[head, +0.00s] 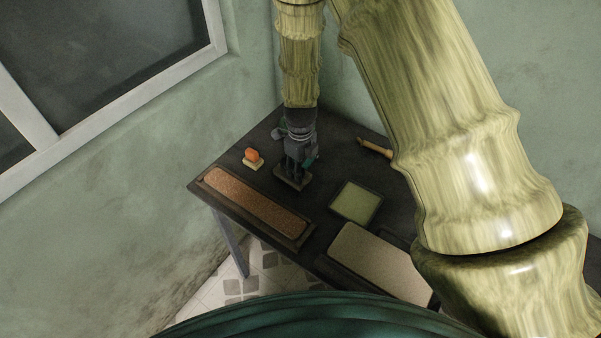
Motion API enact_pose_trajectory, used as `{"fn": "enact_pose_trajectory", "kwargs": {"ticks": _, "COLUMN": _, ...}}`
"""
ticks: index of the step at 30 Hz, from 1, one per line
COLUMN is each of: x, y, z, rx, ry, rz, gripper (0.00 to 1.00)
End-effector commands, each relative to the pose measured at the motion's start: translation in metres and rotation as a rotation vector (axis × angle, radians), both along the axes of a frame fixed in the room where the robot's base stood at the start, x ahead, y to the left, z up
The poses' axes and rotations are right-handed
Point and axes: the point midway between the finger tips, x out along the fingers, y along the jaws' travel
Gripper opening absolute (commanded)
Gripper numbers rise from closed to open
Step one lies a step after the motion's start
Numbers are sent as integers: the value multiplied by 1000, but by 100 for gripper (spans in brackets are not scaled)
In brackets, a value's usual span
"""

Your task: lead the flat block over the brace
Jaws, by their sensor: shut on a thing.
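My gripper (295,168) points down over the dark table, left of its middle. It is shut on a flat block (303,184), a thin dark olive piece whose edges show around the fingertips. The fingers hide the middle of the block. I cannot tell whether the block touches the table or hangs just above it. I cannot make out for sure which thing is the brace.
On the table (318,203) are a brown board (255,202) in a dark frame, a green square pad (356,203), a beige board (378,259), an orange-topped small block (253,157) and a tan handle-like piece (375,148). My arm hides the right side.

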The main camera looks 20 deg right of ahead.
Motion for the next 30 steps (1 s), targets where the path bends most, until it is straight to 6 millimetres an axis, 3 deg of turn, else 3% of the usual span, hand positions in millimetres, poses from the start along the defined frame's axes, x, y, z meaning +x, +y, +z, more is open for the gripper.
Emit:
{"fn": "enact_pose_trajectory", "kwargs": {"ticks": 21, "x": 1, "y": 0, "z": 34, "rx": 0, "ry": 1, "rz": 0, "gripper": 16}}
{"fn": "enact_pose_trajectory", "kwargs": {"ticks": 30, "x": 1, "y": 0, "z": 36, "rx": 0, "ry": 1, "rz": -1, "gripper": 16}}
